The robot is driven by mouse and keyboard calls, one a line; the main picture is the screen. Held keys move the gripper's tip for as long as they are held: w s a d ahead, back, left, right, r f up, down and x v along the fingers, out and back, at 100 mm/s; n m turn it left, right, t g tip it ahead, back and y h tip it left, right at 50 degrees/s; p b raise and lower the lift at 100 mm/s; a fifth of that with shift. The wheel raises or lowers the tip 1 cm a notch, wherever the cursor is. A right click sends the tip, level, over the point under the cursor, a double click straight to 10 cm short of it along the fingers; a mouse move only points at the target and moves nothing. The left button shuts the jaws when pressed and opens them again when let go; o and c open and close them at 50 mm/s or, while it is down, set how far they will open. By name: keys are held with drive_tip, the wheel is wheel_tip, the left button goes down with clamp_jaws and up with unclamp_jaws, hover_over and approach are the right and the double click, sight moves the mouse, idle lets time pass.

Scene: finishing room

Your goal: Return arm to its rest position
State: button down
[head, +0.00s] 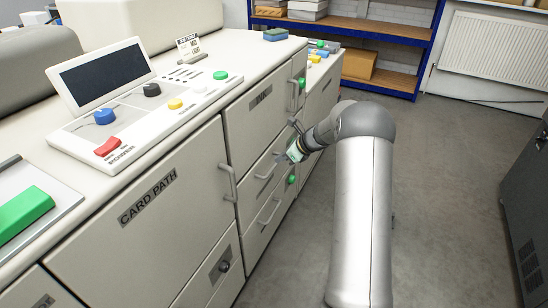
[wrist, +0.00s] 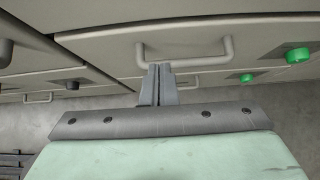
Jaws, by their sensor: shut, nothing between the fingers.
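My gripper (head: 292,138) is at the front of the machine's drawers in the head view, at the end of my grey arm. In the wrist view the two grey fingers of my gripper (wrist: 158,84) are together with nothing between them. Their tips lie in front of a drawer's bar handle (wrist: 190,60) in the picture. I cannot tell whether they touch it. The arm reaches forward from the lower right of the head view and bends left at its far joint.
A beige cabinet with a door marked CARD PATH (head: 150,215) runs along the left. Its top carries a control panel (head: 140,110) with coloured knobs. A blue shelf unit (head: 400,50) stands at the back. A dark cabinet (head: 525,190) is at right. The grey floor (head: 450,180) between is clear.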

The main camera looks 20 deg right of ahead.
drive_tip(key=s+a+r+n+g+h+p, duration=0.2)
drive_tip(key=s+a+r+n+g+p, duration=0.2)
drive_tip(key=s+a+r+n, duration=1.15)
drive_tip(key=s+r+n+g+h+p, duration=0.2)
drive_tip(key=s+n, duration=1)
drive_tip(key=s, duration=1.6)
drive_tip(key=shift+a+r+h+p, duration=0.3)
drive_tip(key=shift+r+h+p, duration=0.5)
drive_tip(key=shift+h, duration=0.2)
